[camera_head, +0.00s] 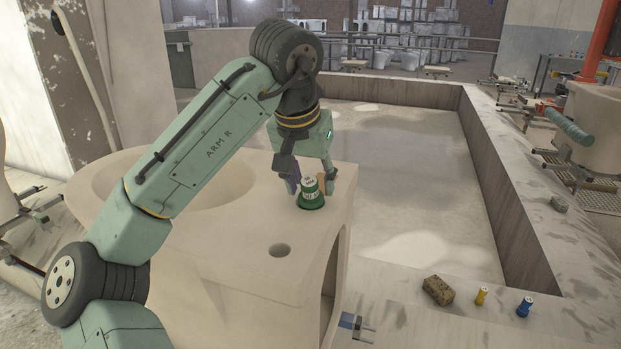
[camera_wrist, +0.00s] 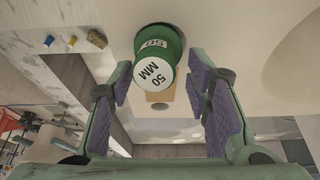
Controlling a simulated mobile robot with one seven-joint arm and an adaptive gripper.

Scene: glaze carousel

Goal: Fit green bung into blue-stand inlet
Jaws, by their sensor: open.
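The green bung (camera_head: 311,199) has a white top marked "50 MM" and stands on the flat cream rim (camera_head: 240,272) of the basin-like ware. Whether it sits on the surface or in a hole cannot be told. In the wrist view the bung (camera_wrist: 158,45) shows at the upper middle, ahead of and between my fingers. My gripper (camera_head: 308,185) is open; its purple pads (camera_wrist: 165,95) stand apart with gaps on both sides of the bung. A round open hole (camera_head: 279,250) lies in the cream rim, nearer the head camera. I cannot identify a blue-stand inlet.
A tan block (camera_wrist: 158,97) lies just beyond the bung. A brown sponge (camera_head: 438,290), a small yellow piece (camera_head: 481,296) and a small blue piece (camera_head: 524,307) stand on the ledge at right. A small blue-and-grey fitting (camera_head: 350,322) is at the ware's lower right.

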